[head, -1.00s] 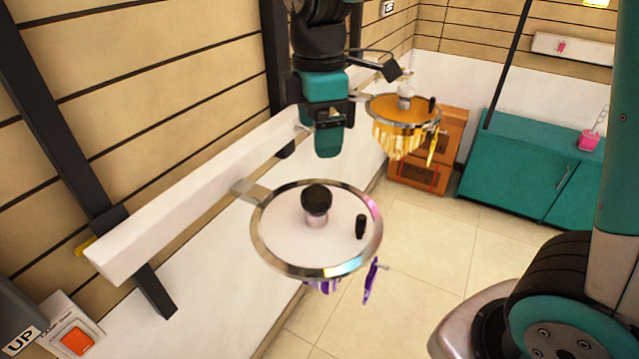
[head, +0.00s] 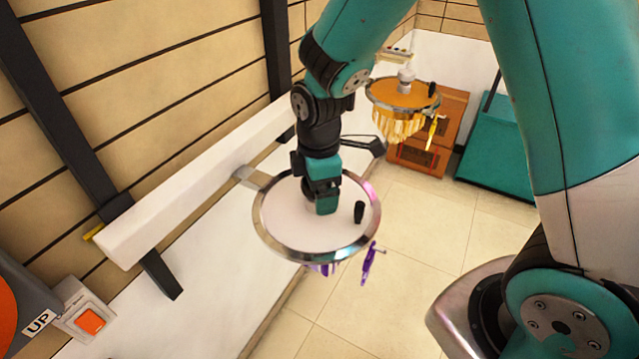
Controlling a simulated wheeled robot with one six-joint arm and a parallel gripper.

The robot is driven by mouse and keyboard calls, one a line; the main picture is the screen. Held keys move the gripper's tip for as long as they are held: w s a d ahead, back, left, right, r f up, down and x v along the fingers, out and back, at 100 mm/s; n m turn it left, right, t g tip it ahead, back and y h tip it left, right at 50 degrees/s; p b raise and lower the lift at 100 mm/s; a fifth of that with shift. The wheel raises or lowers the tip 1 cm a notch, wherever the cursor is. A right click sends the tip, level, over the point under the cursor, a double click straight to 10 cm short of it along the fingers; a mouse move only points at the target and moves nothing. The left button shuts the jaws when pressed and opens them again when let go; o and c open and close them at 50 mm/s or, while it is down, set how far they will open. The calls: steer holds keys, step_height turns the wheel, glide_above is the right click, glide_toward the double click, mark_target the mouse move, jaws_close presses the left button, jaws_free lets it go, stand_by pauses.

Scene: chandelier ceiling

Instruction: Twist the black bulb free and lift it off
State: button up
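The near chandelier disc (head: 285,225), white with a shiny metal rim, hangs on a bracket from the white wall beam in the head view. My gripper (head: 325,205) points down over the middle of this disc, where the black bulb stood upright in its pale socket. The bulb is now hidden behind my gripper, so I cannot tell whether the fingers touch it or are closed around it. A small black peg (head: 359,212) stands upright on the disc, just right of my gripper. Purple pendants (head: 368,262) hang below the rim.
A second chandelier (head: 400,95) with an orange top, a white bulb (head: 406,76) and yellow pendants hangs farther back. Behind it are an orange cabinet (head: 420,165) and a teal cabinet (head: 495,150). A panel with an orange button (head: 92,320) is at lower left. The tiled floor is clear.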

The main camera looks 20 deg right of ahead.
steer(key=c, duration=1)
steer(key=shift+n, duration=1.9)
steer(key=shift+p, duration=0.3)
steer(key=shift+n, duration=1.9)
steer(key=shift+s, duration=0.1)
steer(key=shift+f+n+p, duration=0.1)
steer(key=shift+n+p, duration=0.3)
steer(key=shift+n, duration=1.3)
